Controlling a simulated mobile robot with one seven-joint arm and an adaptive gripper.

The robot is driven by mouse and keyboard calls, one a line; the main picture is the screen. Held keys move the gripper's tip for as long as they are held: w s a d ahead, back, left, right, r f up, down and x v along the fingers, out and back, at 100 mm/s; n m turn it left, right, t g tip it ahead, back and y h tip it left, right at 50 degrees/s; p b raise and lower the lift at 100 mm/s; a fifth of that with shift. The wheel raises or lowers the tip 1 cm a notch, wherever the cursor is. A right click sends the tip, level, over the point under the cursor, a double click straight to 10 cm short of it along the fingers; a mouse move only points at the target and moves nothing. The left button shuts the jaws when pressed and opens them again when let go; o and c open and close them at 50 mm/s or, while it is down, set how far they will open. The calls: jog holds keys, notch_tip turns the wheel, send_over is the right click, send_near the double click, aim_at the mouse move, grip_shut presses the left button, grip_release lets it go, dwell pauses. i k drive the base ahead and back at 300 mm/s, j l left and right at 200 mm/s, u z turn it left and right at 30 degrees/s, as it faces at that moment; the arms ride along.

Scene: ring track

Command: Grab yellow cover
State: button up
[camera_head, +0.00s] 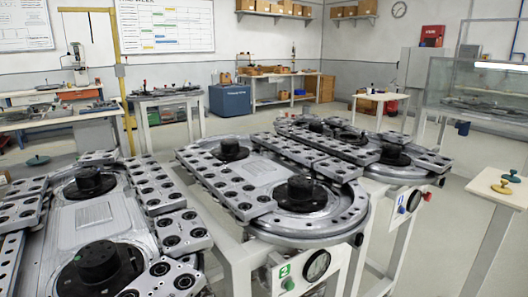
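Two small yellowish, knob-like pieces sit on a pale wooden-topped table (503,181) at the right edge of the head view. One is a dull yellow piece (511,176) with a flat round top; the other is a darker gold piece (501,188) just in front and to the left of it. Either could be the yellow cover; they are too small to tell which. My gripper does not show in this view, so its place and opening cannot be seen.
Grey ring-track stations fill the foreground: one at left (106,216), one in the middle (258,174) and one behind right (374,148). Bare floor lies between them and the pale table. A glass-sided cabinet (477,95) stands behind that table.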

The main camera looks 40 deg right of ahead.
aim_at(503, 189)
jog(key=z, duration=2.5)
jog(key=i+l, duration=0.1)
jog(key=i, duration=0.8)
jog(key=i+l+u, duration=0.1)
jog(key=i, duration=0.75)
